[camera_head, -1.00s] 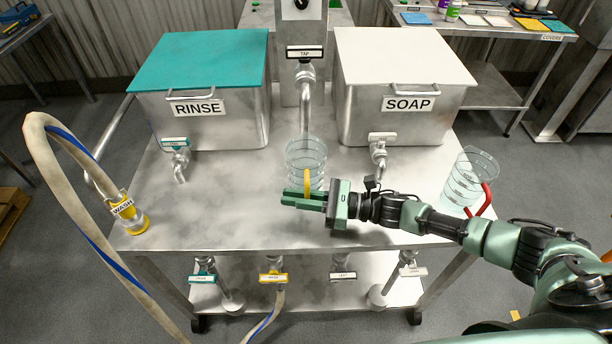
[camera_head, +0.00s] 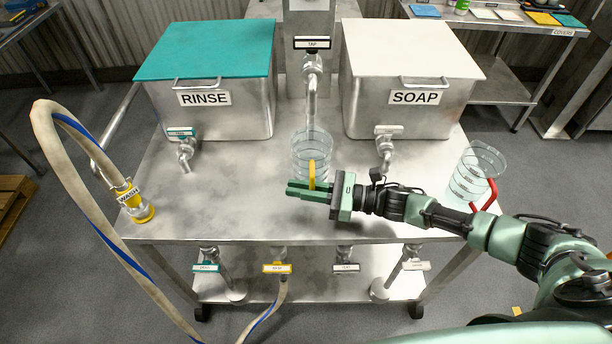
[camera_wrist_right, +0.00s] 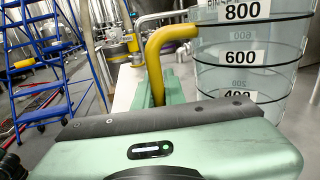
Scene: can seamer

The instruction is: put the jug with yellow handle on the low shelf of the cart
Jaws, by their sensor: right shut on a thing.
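The clear jug with the yellow handle (camera_head: 309,150) is upright at the middle of the steel cart's top (camera_head: 240,205), below the tap spout. I cannot tell whether its base touches the top. My right gripper (camera_head: 308,191) is shut on its yellow handle (camera_head: 312,173). In the right wrist view the yellow handle (camera_wrist_right: 158,65) rises from behind the gripper body, and the jug wall (camera_wrist_right: 250,82) shows printed volume marks. The cart's low shelf (camera_head: 320,288) lies under the top, partly hidden by it. My left gripper is not in view.
The RINSE tank (camera_head: 215,110) and SOAP tank (camera_head: 420,110) stand behind the jug. A jug with a red handle (camera_head: 470,172) stands at the right end. A WASH hose (camera_head: 75,215) arches at the left. Labelled valves (camera_head: 277,267) hang between top and shelf.

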